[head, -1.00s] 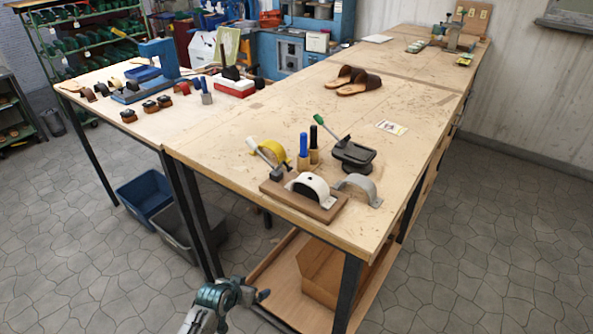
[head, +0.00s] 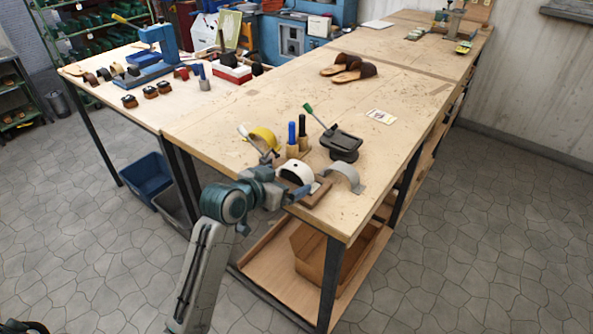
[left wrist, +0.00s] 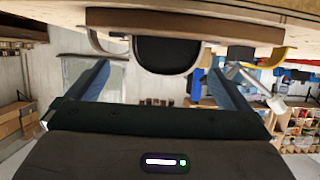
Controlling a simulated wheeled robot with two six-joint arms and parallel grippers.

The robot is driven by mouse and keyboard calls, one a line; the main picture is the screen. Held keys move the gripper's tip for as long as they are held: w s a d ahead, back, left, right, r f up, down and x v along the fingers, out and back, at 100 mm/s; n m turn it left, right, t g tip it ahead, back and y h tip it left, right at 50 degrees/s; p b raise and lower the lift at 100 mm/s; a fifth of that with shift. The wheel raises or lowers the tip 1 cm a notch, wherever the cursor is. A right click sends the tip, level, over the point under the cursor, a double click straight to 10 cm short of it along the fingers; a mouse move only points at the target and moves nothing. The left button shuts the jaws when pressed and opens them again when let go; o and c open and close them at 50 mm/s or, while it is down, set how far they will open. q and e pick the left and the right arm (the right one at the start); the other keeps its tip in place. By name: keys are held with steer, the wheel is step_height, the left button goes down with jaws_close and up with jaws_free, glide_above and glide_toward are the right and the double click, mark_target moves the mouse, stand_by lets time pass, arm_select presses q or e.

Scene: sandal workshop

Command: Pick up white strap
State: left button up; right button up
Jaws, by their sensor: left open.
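The white strap (head: 297,169) stands as an arch on a wooden board (head: 316,194) near the table's front corner. In the left wrist view, which is upside down, the white strap (left wrist: 198,59) shows as a pale rim around a black form (left wrist: 164,54). My left gripper (head: 283,182) is at the near side of the strap and hides part of it and the board. It also shows in the left wrist view (left wrist: 160,76), open, with one finger to each side of the strap and nothing between them. My right gripper is not in view.
A grey strap (head: 346,175) stands close to the right of the white one. Brown sandals (head: 348,68) lie farther back. The table's right middle is mostly clear.

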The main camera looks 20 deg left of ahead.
mark_target(293, 175)
arm_select(q)
steer(key=shift+w, duration=0.4)
steer(key=p+x, duration=0.1)
steer(key=x, duration=0.2)
steer(key=shift+w+a+f+p, duration=0.1)
steer(key=shift+w+f+p, duration=0.15)
steer(key=shift+p, duration=0.15)
steer(key=shift+w+f, duration=0.2)
steer(key=shift+w, duration=0.15)
steer(key=c, duration=0.9)
